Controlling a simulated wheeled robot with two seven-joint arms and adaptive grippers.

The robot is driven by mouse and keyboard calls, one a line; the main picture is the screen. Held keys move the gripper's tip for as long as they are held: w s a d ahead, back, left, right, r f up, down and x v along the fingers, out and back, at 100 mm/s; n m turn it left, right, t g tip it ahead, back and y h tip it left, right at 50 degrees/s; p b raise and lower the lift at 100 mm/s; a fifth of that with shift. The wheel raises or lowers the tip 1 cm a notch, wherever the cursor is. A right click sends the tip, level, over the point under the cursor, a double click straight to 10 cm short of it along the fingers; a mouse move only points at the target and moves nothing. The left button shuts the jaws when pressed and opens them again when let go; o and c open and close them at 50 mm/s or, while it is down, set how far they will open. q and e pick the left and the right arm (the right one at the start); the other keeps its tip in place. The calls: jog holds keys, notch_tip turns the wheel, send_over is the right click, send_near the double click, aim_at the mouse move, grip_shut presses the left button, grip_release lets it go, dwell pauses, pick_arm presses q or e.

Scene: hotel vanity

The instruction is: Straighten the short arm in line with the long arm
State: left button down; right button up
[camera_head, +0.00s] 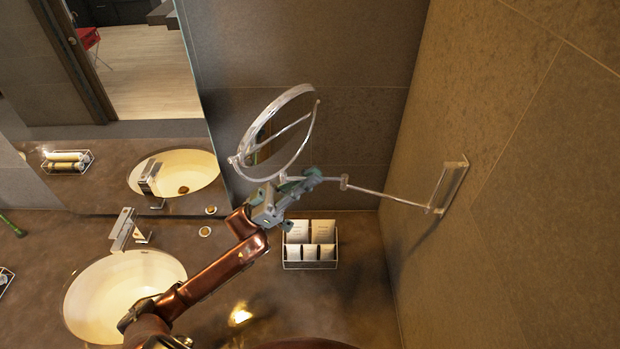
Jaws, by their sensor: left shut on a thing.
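A round makeup mirror (280,130) hangs on a jointed metal arm from a wall bracket (450,186) at the right. The long arm (390,196) runs from the bracket left to a small joint (344,182). The short arm (331,179) runs from that joint left to my left gripper, with a slight bend against the long arm in this view. My left gripper (302,182) is shut on the short arm just below the mirror. Its fingers hide the short arm's mirror end. My right gripper is not in view.
A wire rack (310,254) with white packets stands on the counter below the gripper. A basin (115,294) and a tap (123,230) are at the left. A wall mirror (140,110) stands behind them. The tiled right wall (520,200) bounds the space.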

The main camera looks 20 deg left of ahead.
pick_arm(q)
jog(key=w+m+g+b, duration=0.1)
jog(key=g, duration=0.2)
jog(key=w+m+g+h+b, duration=0.1)
jog(key=g+b, duration=0.1)
jog(key=g, duration=0.1)
jog(key=m+g+b, duration=0.2)
jog(key=g, duration=0.1)
jog(key=shift+w+a+f+g+h, duration=0.1)
jog(key=shift+w+a+g+h, duration=0.2)
jog(key=shift+w+a+h, duration=0.1)
jog(key=c, duration=2.1)
grip_release()
jog(key=v, duration=1.2)
